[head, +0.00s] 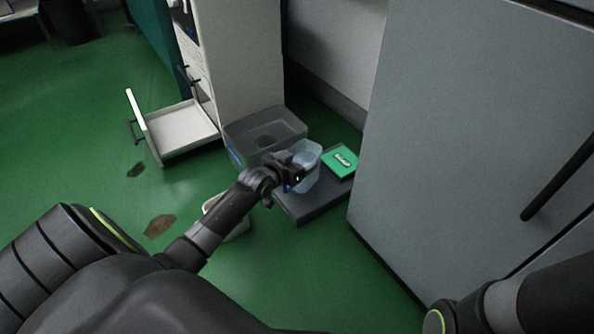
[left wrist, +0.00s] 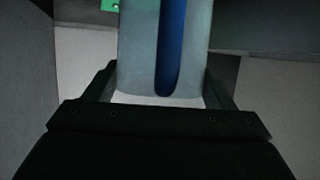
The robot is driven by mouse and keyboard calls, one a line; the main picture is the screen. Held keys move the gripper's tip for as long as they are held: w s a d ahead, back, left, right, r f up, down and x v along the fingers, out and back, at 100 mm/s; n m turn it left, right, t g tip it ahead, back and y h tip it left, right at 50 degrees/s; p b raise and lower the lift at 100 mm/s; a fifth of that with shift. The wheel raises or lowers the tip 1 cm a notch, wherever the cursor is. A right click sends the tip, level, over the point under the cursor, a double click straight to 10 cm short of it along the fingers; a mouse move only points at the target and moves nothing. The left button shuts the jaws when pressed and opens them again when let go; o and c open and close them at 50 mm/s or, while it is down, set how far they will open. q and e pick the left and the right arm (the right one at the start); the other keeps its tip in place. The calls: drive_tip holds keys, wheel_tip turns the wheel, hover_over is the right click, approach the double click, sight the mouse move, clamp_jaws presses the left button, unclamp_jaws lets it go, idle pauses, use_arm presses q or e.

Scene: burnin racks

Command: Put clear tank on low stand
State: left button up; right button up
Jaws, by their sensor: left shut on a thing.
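The clear tank (head: 309,160) is a pale, see-through bluish container with a blue part. My left gripper (head: 297,176) is shut on it and holds it over the low dark stand (head: 313,205). In the left wrist view the tank (left wrist: 137,50) fills the space between the two fingers of my left gripper (left wrist: 160,92), with a dark blue strip down its face. The tank's underside is hidden in the head view, so I cannot tell whether it touches the stand. My right gripper is out of view; only part of my right arm shows at the lower right.
A grey open bin (head: 264,133) stands behind left. An open drawer (head: 181,131) juts from the white cabinet. A large grey cabinet (head: 445,130) bounds the right. A white object (head: 236,229) is partly under my arm.

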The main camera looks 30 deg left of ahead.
use_arm(q)
wheel_tip(320, 180, down, 3)
drive_tip(key=shift+r+b, duration=0.15)
drive_tip(key=shift+b, duration=0.8)
drive_tip(key=shift+r, duration=0.1)
drive_tip(key=shift+f, duration=0.2)
drive_tip(key=o, duration=2)
drive_tip(key=shift+f, duration=0.15)
